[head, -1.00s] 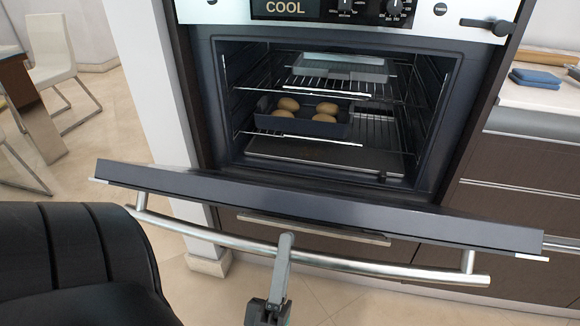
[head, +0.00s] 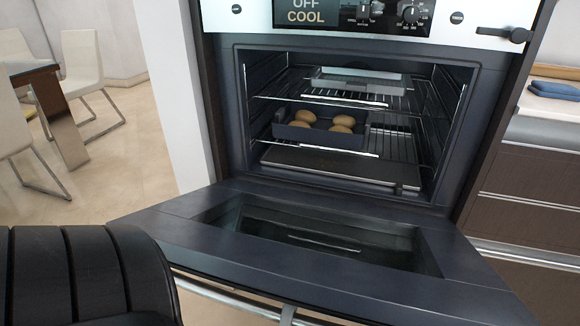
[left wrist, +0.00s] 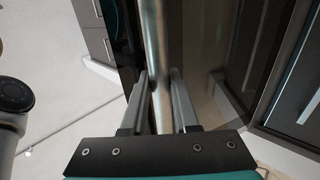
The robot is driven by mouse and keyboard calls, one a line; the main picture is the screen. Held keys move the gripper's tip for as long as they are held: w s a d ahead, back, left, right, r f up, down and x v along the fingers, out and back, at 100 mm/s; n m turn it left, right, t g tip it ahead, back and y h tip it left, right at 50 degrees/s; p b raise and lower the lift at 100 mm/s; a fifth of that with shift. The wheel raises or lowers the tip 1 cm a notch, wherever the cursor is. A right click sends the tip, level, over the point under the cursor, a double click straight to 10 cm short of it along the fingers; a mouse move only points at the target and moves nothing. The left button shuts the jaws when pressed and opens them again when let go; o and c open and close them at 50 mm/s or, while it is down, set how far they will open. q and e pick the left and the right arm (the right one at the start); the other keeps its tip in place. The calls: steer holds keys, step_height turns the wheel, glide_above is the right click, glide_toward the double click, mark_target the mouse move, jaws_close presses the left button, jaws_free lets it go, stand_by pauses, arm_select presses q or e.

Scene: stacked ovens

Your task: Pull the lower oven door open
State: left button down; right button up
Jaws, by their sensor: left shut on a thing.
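The lower oven door (head: 420,280) hangs far open and leans down toward me, close to flat. Its inner window panel faces up. The metal bar handle (head: 225,296) runs along the door's outer edge and is partly hidden below it. My right gripper is not in view.
Inside the oven (head: 345,130), a tray (head: 318,138) with several round brown items sits on a rack, with another tray (head: 358,78) above. A counter (head: 545,120) stands at the right. Chairs (head: 85,60) and a table (head: 30,68) stand at the left.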

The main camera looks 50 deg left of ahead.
arm_select(q)
steer(key=shift+s+d+f, duration=0.15)
steer(key=shift+f, duration=0.85)
steer(key=shift+s+d+f, duration=0.1)
steer(key=shift+s+f, duration=0.05)
steer(key=shift+f, duration=0.8)
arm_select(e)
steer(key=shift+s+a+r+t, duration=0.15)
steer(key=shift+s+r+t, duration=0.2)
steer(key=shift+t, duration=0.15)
arm_select(q)
steer(key=c, duration=0.7)
jaws_free()
